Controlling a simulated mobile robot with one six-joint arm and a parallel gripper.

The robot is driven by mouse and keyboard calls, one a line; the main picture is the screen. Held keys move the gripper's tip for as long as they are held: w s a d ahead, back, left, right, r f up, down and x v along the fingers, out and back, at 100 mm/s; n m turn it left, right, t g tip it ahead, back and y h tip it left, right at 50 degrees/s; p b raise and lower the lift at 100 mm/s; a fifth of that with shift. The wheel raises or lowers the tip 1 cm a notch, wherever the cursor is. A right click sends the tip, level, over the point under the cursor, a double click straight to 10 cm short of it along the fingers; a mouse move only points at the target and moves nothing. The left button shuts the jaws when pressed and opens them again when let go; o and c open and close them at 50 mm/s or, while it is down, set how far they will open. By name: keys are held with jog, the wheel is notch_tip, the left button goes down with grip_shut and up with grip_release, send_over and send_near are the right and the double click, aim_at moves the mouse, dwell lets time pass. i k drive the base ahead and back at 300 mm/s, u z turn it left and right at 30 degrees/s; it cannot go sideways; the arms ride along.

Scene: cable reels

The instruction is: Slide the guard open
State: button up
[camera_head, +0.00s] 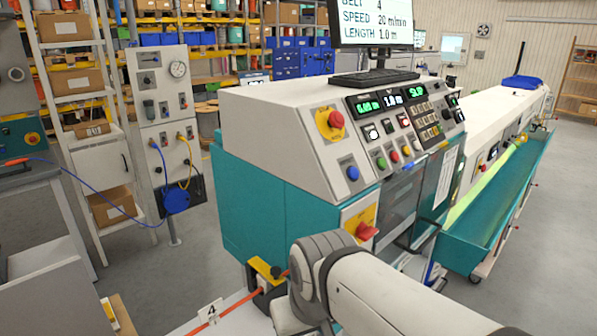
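The teal and white machine (262,205) stands in the middle of the view. A grey, see-through-looking panel (396,212) on its front, below the control buttons, may be the guard; I cannot tell for certain, nor how far it is open. My arm (375,290) reaches across the bottom of the view and covers the machine's lower front. My gripper is not visible, so its distance from the panel cannot be told.
A red-and-yellow switch (362,228) sits left of the panel. An orange cable (235,304) runs through a yellow bracket (264,270) at the machine's lower left. A long teal trough (495,220) extends right. Open floor (560,270) lies beyond it.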

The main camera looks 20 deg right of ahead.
aim_at(393, 252)
jog(key=z, duration=1.35)
jog(key=k, duration=1)
jog(key=z, duration=0.7)
jog(key=i, duration=1.75)
jog(key=u, duration=0.6)
jog(key=i, duration=0.4)
jog(key=u, duration=0.35)
jog(key=k, duration=0.75)
jog(key=u, duration=0.4)
jog(key=i, duration=0.2)
jog(key=z, duration=0.25)
